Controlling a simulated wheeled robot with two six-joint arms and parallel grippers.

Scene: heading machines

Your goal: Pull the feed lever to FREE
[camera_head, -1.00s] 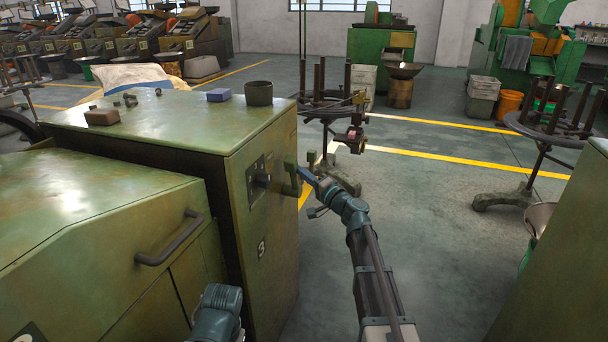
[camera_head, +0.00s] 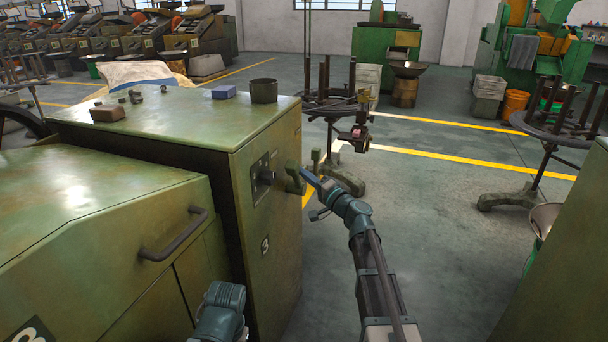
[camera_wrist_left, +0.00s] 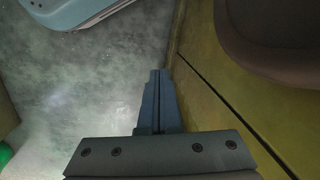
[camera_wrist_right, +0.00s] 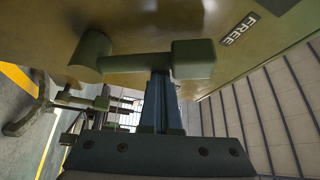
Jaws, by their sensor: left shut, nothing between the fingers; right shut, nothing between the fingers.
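The feed lever (camera_head: 293,178) is a green crank-like part on the side of the green machine cabinet (camera_head: 270,225). In the right wrist view its bar (camera_wrist_right: 135,66) runs between a round boss and a square end block (camera_wrist_right: 193,60). A FREE label (camera_wrist_right: 239,29) is on the cabinet face beyond the block. My right gripper (camera_head: 308,178) is shut and empty. Its fingertips (camera_wrist_right: 160,76) are at the bar, close beside the block; contact cannot be told. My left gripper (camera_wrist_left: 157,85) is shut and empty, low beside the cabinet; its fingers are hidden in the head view.
A dark pull handle (camera_head: 175,236) is on the nearer housing. A cup (camera_head: 264,90) and small blocks stand on top. A stand (camera_head: 340,105) is behind my right gripper.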

